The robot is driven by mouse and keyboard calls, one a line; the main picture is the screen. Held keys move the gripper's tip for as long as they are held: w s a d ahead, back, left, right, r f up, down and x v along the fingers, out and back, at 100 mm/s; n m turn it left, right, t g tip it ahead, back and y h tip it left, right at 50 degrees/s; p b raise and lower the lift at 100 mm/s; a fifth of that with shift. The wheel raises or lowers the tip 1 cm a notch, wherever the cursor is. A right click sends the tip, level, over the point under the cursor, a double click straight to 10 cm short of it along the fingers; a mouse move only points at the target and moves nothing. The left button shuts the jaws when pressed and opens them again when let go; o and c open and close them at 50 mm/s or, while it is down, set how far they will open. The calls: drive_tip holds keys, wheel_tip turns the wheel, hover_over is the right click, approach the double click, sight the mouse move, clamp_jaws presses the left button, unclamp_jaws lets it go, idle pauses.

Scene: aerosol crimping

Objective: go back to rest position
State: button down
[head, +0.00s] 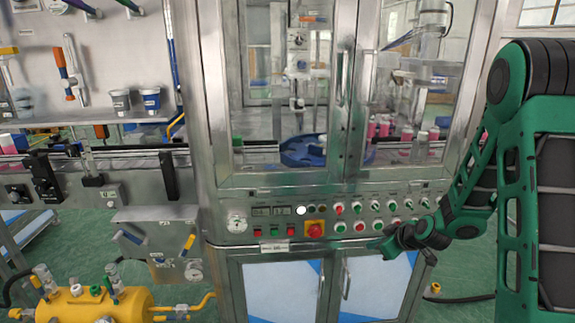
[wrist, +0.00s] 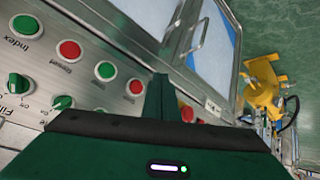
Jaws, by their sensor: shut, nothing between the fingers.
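My green arm reaches in from the right in the head view. My gripper (head: 376,246) is in front of the machine's control panel (head: 268,222), towards its lower right part. In the wrist view my gripper (wrist: 160,82) shows as one narrow dark green shape, with its fingers together and nothing held. The panel's green and red buttons (wrist: 106,70) lie beyond it to the left. I cannot tell from these views how large the gap to the panel is.
The glass-doored machine (head: 290,80) fills the middle. Cabinet doors (head: 374,285) are below the panel. A yellow tank (head: 95,304) stands at lower left and shows in the wrist view (wrist: 262,92). A conveyor (head: 100,158) runs left. Green floor is open at the right.

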drive_tip(key=s+d+r+m+g+h, duration=0.1)
drive_tip(key=s+d+r+m+g, duration=0.1)
drive_tip(key=s, duration=1.1)
drive_tip(key=s+d+r+m+g, duration=0.2)
drive_tip(key=s+r+m+g, duration=0.2)
drive_tip(key=s, duration=0.9)
drive_tip(key=s+d+r+m+g+h, duration=0.1)
drive_tip(key=s+d+r+m+g, duration=0.1)
drive_tip(key=s+r+m, duration=0.5)
drive_tip(key=s+d+r, duration=0.1)
drive_tip(key=s+r, duration=0.3)
drive_tip(key=s, duration=0.2)
drive_tip(key=shift+s+m+g+h, duration=0.3)
drive_tip(key=shift+s+g, duration=0.1)
drive_tip(key=shift+w+f, duration=0.3)
drive_tip(key=shift+w, duration=0.35)
